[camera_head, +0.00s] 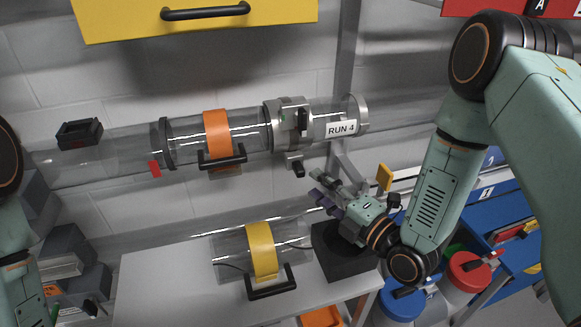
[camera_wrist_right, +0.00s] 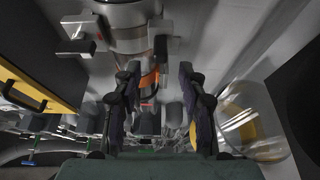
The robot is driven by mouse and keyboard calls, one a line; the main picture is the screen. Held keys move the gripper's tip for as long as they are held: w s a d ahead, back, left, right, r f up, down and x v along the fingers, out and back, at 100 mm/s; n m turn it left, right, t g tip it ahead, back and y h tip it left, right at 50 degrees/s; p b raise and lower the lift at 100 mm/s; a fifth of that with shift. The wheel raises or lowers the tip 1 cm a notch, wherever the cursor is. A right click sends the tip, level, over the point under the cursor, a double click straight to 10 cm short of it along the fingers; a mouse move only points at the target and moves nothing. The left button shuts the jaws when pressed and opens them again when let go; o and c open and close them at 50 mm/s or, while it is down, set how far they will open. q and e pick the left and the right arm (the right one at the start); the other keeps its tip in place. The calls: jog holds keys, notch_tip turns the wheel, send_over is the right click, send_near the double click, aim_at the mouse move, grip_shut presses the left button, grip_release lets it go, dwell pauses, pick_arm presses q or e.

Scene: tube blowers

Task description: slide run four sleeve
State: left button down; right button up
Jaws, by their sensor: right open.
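The run four tube crosses the wall in the head view, with a white RUN 4 label (camera_head: 341,129). A clear sleeve with an orange band (camera_head: 217,132) and a black handle (camera_head: 222,158) sits on it, between a dark collar (camera_head: 165,142) at left and a metal clamp collar (camera_head: 290,125) at right. My right gripper (camera_head: 325,190) is open and empty, below the label and apart from the tube. In the right wrist view its fingers (camera_wrist_right: 160,105) stand apart, with the tube beyond. My left arm shows at the left edge; its gripper is out of view.
A clear tube piece with a yellow band (camera_head: 262,250) and black handle lies on the grey bench (camera_head: 165,285), beside a black block (camera_head: 342,252). A yellow panel (camera_head: 195,15) hangs above. Red (camera_head: 467,271) and blue (camera_head: 401,303) lidded containers stand lower right.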

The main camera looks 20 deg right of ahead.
aim_at(304, 175)
jog(key=shift+w, duration=0.25)
jog(key=b+x, duration=0.1)
jog(key=x, duration=0.5)
jog(key=shift+w+b, duration=0.3)
jog(key=shift+w, duration=0.05)
jog(key=shift+w+a, duration=0.1)
jog(key=shift+a, duration=0.05)
grip_shut()
